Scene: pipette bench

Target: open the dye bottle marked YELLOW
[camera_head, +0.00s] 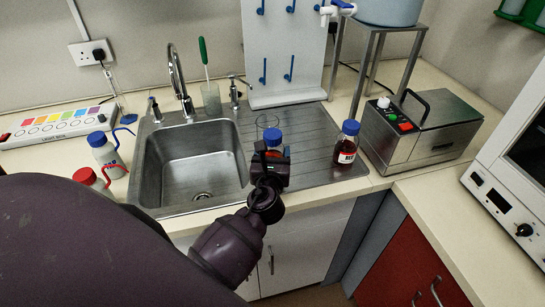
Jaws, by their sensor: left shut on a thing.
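A blue-capped bottle (272,137) stands at the left edge of the drainboard, beside the sink basin. My left gripper (271,162) is shut around it from the front, below the cap, and hides most of the body and its label. The cap is on. A second blue-capped bottle (346,151) with dark red contents and a white label stands upright farther right on the drainboard; its label is too small to read surely. I see no label that reads YELLOW. My right gripper is not in view.
The sink basin (198,162) lies left of the held bottle, with a tap behind. Wash bottles with blue (104,148) and red tops stand at the left. A metal bath-like device (420,130) stands right. The drainboard between the two bottles is clear.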

